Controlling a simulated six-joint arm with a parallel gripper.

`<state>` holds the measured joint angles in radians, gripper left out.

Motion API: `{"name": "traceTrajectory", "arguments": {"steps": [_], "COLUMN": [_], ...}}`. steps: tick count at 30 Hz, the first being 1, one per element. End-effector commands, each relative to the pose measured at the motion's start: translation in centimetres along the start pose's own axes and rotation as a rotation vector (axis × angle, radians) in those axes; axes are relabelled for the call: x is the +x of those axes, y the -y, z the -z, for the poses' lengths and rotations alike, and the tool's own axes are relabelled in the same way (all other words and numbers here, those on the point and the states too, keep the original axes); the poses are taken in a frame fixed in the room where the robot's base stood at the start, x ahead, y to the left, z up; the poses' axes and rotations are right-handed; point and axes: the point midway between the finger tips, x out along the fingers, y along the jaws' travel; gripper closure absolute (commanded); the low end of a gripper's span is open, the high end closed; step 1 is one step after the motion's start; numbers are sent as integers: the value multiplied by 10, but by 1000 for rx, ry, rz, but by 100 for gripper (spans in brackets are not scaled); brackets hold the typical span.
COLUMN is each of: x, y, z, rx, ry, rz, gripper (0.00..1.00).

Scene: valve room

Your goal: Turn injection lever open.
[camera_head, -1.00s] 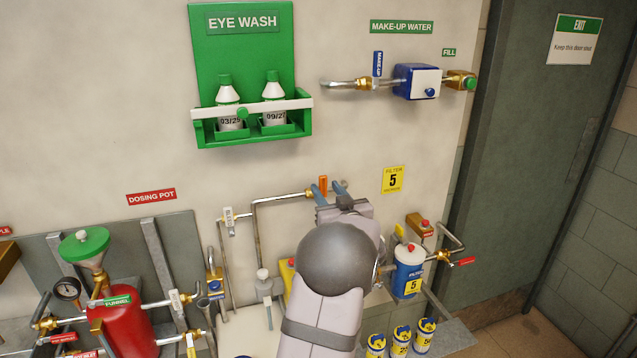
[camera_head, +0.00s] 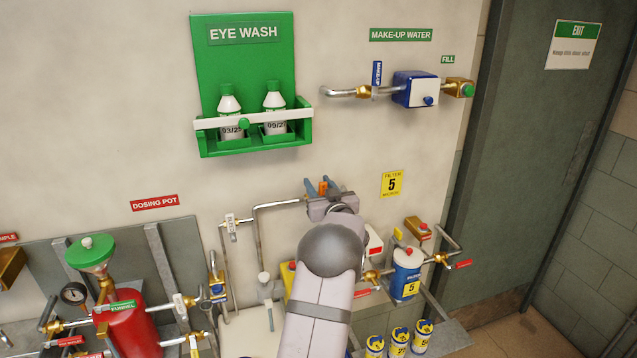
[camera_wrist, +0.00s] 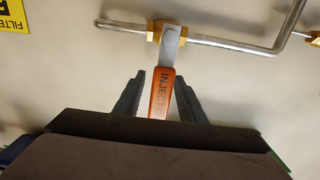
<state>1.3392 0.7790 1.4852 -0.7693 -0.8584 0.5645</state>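The injection lever (camera_wrist: 162,92) is an orange handle marked "INJECT" on a grey hub over a brass valve body, set in a thin steel pipe. In the wrist view it hangs across the pipe, roughly at right angles to it. My gripper (camera_wrist: 160,85) is open, with one finger on each side of the orange handle and a gap visible on both sides. In the head view my gripper (camera_head: 322,187) is at the wall with the orange handle (camera_head: 322,188) between its fingers. My wrist hides the valve body there.
A yellow "FILTER 5" sign (camera_head: 392,184) is on the wall to the right. A blue filter canister (camera_head: 406,272) with brass valves stands at the lower right. The eye wash station (camera_head: 243,80) is above. The wall around the lever is mostly clear.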

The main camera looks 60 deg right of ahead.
Motion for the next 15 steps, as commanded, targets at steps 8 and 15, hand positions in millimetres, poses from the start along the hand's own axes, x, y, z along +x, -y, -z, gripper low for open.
{"name": "traceTrajectory", "arguments": {"steps": [8,15], "x": [0,0], "y": [0,0], "z": [0,0], "rx": [0,0], "ry": [0,0], "rz": [0,0], "gripper": [68,100]}}
